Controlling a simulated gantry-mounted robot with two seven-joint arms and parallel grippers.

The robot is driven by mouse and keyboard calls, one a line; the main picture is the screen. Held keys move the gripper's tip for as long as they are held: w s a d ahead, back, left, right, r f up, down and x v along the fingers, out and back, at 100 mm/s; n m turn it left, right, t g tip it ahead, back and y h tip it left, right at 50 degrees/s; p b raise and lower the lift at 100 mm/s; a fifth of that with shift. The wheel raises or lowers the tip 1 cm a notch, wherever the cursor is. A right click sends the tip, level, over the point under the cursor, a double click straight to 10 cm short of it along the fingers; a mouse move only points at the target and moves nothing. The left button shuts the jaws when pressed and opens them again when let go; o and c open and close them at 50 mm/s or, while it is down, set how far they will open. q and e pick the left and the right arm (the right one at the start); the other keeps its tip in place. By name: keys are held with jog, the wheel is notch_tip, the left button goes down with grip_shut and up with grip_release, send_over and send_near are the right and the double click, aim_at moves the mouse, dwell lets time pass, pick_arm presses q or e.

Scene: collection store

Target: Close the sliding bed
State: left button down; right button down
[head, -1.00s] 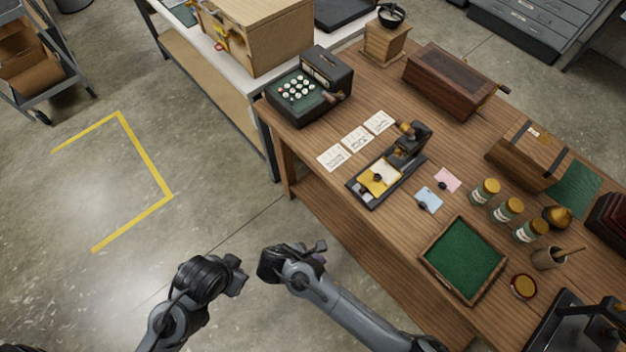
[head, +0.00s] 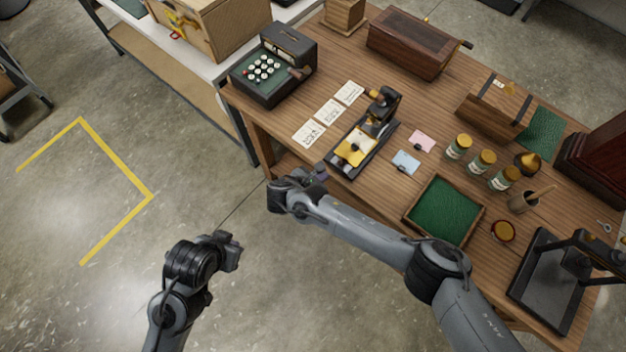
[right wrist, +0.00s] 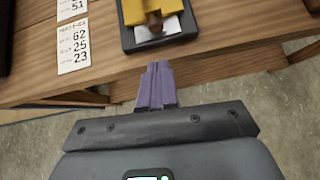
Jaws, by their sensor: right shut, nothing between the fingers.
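The small press has a black base (head: 341,167) with an upright dark head (head: 383,106) at its far end. Its yellow sliding bed (head: 352,152) sits at the near end, out in front of the head, with a dark knob on it. The near end of the bed (right wrist: 133,11) also shows at the top of the right wrist view. My right gripper (head: 321,174) is shut and empty, just off the table's front edge and short of the press. Its purple fingers (right wrist: 157,88) point towards the bed. My left gripper (head: 232,245) hangs over the floor; its jaws are unclear.
Three white number cards (head: 329,112) lie left of the press. Blue (head: 406,162) and pink (head: 421,140) tags lie right of it. A green-lined tray (head: 445,209) sits near the table's front edge. A keyed machine (head: 272,66) stands at the back left.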

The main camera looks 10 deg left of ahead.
aim_at(354, 148)
jog(key=w+d, duration=0.1)
jog(key=w+d+f, duration=0.1)
jog(key=shift+w, duration=0.4)
jog(key=shift+w+d, duration=0.45)
jog(key=shift+w, duration=0.25)
jog(key=w+d+b, duration=0.1)
jog(key=w, duration=0.1)
jog(key=w+d+b, duration=0.1)
jog(key=w+d, duration=0.1)
jog(key=w, duration=0.1)
jog(key=w+d, duration=0.1)
jog(key=w, duration=0.1)
jog(key=shift+w+d+b, duration=0.15)
jog(key=shift+d+b, duration=0.2)
jog(key=shift+b, duration=0.05)
